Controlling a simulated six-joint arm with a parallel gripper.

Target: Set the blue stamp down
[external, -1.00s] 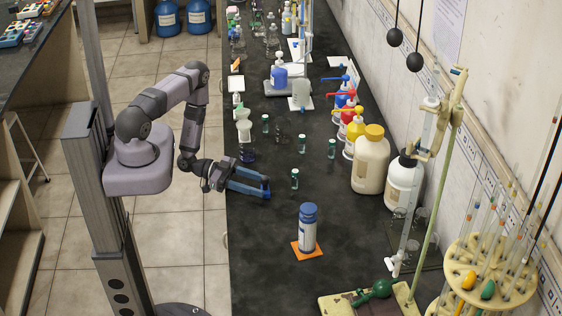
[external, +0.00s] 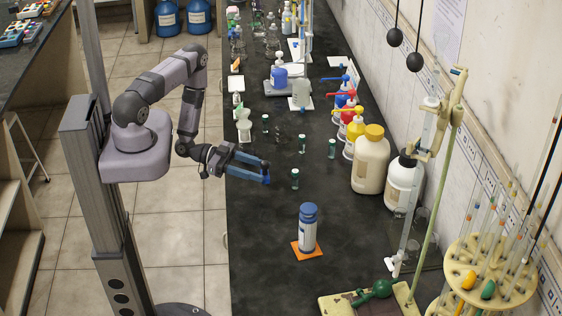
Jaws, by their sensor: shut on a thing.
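My gripper (external: 266,174) has blue fingers and is held out over the left edge of the dark bench, pointing right. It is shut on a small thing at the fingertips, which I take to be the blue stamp. The stamp is the same blue as the fingers and too small to make out clearly; the fingers hide most of it. The gripper is a little left of a green-capped vial (external: 295,179).
A blue-capped bottle (external: 308,230) stands on an orange mat (external: 298,253). More green-capped vials (external: 302,144) stand beyond the gripper. A yellow-capped jar (external: 371,160) and a white jug (external: 403,185) line the right side. Bare bench (external: 262,225) lies in front.

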